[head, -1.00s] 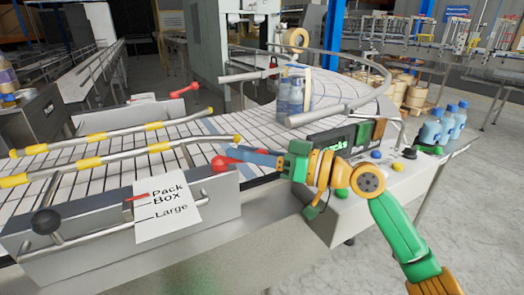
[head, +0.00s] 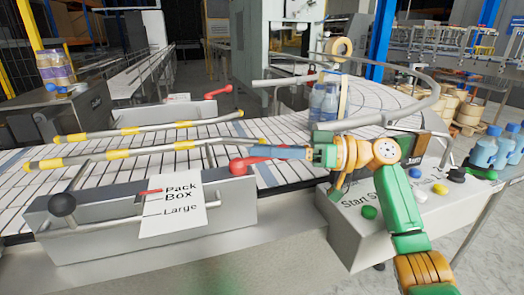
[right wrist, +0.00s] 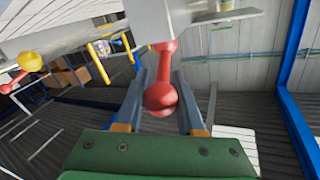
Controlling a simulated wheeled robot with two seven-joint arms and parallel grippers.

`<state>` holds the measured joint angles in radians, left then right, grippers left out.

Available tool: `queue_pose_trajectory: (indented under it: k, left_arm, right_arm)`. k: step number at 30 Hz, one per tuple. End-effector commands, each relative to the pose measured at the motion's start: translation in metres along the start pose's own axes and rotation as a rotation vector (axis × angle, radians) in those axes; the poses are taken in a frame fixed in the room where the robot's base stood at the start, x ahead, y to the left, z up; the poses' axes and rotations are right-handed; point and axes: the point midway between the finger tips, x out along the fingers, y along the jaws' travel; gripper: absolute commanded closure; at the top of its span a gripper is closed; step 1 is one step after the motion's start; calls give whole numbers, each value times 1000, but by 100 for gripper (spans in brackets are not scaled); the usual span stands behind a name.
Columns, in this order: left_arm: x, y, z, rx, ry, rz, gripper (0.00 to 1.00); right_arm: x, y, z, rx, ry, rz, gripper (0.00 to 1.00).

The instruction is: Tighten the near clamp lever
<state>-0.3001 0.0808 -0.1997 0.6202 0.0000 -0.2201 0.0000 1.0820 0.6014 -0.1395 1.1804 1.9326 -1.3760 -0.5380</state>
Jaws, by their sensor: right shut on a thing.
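The near clamp lever (head: 239,166) is red and sits at the right end of the near metal side plate in the head view. Its rounded hub shows, and its arm points right toward my right gripper (head: 277,152). In the right wrist view the lever's red ball knob (right wrist: 160,98) lies between the two grey fingers of my right gripper (right wrist: 162,82), which is shut on it. The fingers hide part of the lever in the head view. My left gripper is in neither view.
A far red lever (head: 218,92) stands across the conveyor (head: 30,190). Guide rails with yellow bands (head: 130,152) run above the belt. A control box (head: 345,225) with coloured buttons sits below my right arm. Blue bottles (head: 484,148) stand at the right.

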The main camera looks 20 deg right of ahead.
Motion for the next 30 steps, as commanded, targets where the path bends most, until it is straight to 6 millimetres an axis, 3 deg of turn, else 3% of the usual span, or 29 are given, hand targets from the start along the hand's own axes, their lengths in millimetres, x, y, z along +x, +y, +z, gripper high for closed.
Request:
queue_pose_trajectory:
  k: [10, 11, 13, 14, 23, 30]
  left_arm:
    - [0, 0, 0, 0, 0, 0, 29]
    - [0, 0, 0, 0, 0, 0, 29]
    - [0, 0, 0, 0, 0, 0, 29]
    - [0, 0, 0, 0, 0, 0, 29]
    - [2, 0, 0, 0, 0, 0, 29]
    - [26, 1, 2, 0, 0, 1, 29]
  right_arm:
    - [0, 0, 2, 2, -7, -1, 100]
    - [0, 0, 2, 2, -7, -1, 54]
    - [0, 0, 2, 2, -6, -1, 36]
    - [0, 0, 2, 2, -6, -1, 32]
    - [-2, 1, 2, 1, -4, 0, 32]
    - [-50, 2, 5, 1, -1, 2, 32]
